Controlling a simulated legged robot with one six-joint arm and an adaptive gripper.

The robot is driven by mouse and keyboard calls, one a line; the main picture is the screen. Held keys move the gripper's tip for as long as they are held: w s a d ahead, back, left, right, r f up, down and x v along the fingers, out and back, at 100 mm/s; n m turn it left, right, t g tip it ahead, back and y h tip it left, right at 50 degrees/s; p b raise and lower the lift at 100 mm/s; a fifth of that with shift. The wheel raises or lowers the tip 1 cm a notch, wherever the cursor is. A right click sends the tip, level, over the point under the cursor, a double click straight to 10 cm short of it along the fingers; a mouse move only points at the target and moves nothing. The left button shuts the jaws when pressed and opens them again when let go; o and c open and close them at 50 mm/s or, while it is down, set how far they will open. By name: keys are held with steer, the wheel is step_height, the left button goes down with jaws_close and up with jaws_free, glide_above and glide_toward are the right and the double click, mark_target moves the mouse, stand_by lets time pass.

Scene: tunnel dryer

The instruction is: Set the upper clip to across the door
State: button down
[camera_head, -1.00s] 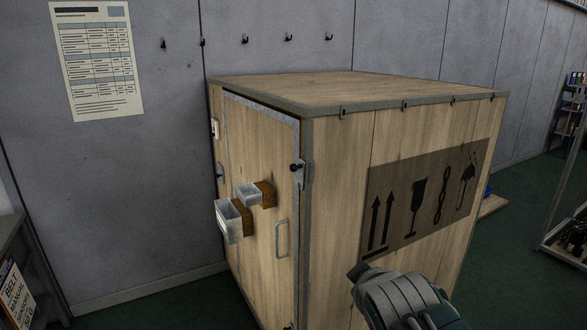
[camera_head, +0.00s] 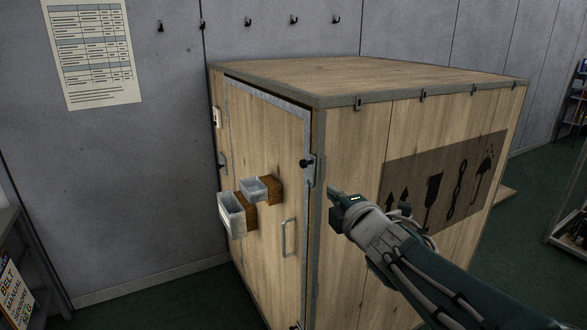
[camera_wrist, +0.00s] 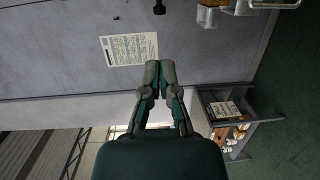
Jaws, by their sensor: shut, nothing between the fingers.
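The upper clip (camera_head: 307,163) is a dark knob on a small metal plate at the upper right edge of the wooden door (camera_head: 262,145). Which way the clip is turned is too small to tell. The door looks closed in its metal-edged frame. My gripper (camera_head: 333,192) is shut and empty, just right of and a little below the clip in the head view, apart from it. In the wrist view the closed fingertips (camera_wrist: 159,66) point up the picture toward a dark knob (camera_wrist: 159,7), which appears to be the clip.
Two metal boxes (camera_head: 232,213) on wooden blocks stick out from the door, left of the handle (camera_head: 289,238). Another clip (camera_head: 296,326) shows at the door's bottom edge. The crate's right side (camera_head: 350,150) lies close beside my arm.

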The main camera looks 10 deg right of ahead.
mark_target(304, 166)
steer(key=w, duration=0.4)
steer(key=w+a, duration=0.1)
steer(key=w, duration=0.4)
steer(key=w+a+f, duration=0.1)
steer(key=w, duration=0.4)
steer(key=shift+a, duration=0.1)
